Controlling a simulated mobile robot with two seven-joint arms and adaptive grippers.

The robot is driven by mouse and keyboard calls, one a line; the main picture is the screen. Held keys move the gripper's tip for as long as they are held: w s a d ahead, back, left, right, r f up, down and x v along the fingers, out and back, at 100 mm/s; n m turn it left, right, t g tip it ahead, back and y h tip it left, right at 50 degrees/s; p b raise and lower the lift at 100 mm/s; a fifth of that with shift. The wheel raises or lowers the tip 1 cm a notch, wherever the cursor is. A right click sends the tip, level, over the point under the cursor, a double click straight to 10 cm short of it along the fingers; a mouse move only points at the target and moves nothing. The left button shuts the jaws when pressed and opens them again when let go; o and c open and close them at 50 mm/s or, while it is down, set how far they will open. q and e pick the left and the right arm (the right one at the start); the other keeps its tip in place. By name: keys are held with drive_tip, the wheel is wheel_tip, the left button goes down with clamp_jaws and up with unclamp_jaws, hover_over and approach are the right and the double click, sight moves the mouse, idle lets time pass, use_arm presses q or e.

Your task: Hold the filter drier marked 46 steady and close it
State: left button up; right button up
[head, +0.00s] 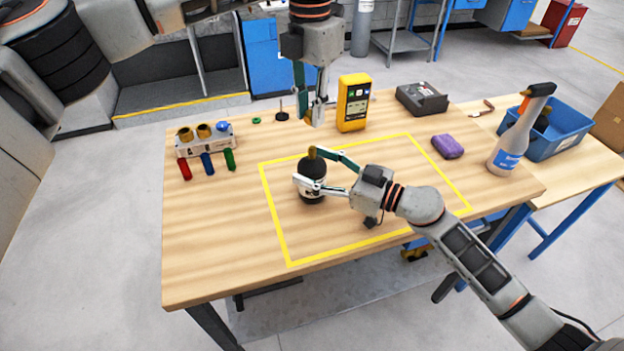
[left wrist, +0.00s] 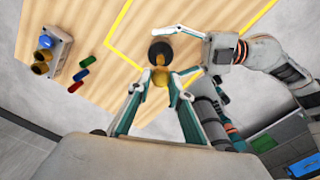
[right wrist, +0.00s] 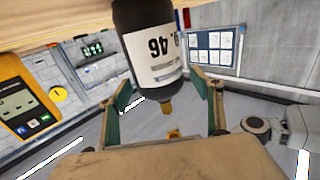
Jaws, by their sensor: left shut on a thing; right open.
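The filter drier (head: 312,187), a black bottle with a brass neck, stands upright inside the yellow outline. Its white label (right wrist: 156,52) reads 46, upside down in the right wrist view. My right gripper (head: 307,168) reaches in from the right; its fingers are open on either side of the drier. In the right wrist view the fingers sit around its neck end. My left gripper (head: 316,120) points down above the drier, shut on a small brass cap (left wrist: 160,78). The cap lines up near the dark drier top (left wrist: 161,48) and looks apart from it.
A holder block (head: 205,146) with brass and blue pieces stands at the left, red, blue and green cylinders before it. A yellow meter (head: 354,102) stands close behind the left gripper. The front table is clear.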

sight(311, 148)
drive_tip(key=shift+w+a, duration=0.1)
drive_tip(key=shift+a, duration=0.05)
drive_tip(key=c, duration=1.7)
use_arm(q)
drive_tip(key=shift+f, duration=2.55)
drive_tip(key=shift+f, duration=0.85)
drive_tip(key=shift+f, duration=0.55)
